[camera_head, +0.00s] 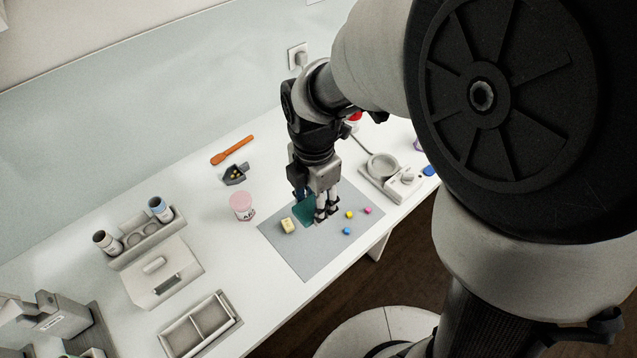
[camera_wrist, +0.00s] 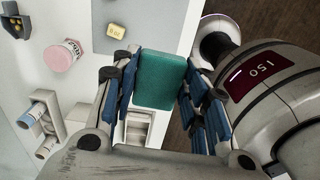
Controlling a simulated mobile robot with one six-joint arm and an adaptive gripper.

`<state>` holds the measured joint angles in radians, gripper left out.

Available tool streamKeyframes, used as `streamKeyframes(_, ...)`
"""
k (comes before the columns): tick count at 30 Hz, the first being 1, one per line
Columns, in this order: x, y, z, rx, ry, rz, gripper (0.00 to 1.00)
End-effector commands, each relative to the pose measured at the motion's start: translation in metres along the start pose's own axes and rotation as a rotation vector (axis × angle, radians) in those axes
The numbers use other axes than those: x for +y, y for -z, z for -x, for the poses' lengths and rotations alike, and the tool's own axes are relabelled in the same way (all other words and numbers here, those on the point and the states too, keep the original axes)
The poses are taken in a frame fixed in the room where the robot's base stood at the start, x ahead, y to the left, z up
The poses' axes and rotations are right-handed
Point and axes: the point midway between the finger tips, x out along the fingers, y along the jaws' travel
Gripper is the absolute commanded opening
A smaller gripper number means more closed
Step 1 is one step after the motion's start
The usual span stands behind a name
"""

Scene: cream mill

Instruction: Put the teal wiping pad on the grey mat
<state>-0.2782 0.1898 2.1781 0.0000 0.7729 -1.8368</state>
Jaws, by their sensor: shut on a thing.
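My gripper (camera_head: 322,212) is over the grey mat (camera_head: 305,257) in the head view. It is shut on the teal wiping pad (camera_head: 303,212), which is partly hidden behind the fingers. In the wrist view the pad (camera_wrist: 160,80) sits between the two blue-lined fingers of my gripper (camera_wrist: 158,85), with a finger at each side. Part of the mat (camera_wrist: 140,40) also shows beyond the fingers there. In the head view the pad overlaps the mat's far part; I cannot tell whether it touches the mat.
A yellow block (camera_head: 288,225) and small yellow (camera_head: 349,214), pink (camera_head: 367,211) and blue (camera_head: 347,231) pieces lie on the mat. A pink-lidded jar (camera_head: 241,206) stands left of it. A grey scale-like device (camera_head: 382,168) is behind right. The mat's near part is clear.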

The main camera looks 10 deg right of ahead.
Motion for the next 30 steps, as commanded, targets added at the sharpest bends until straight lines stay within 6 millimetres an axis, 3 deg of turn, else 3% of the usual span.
streamKeyframes(5,-0.002,0.003,-0.021,0.001,0.005,0.055,0.29)
streamKeyframes(18,-0.002,0.003,-0.135,0.002,0.005,0.051,0.29)
streamKeyframes(30,-0.001,0.003,-0.174,0.001,0.003,0.05,0.29)
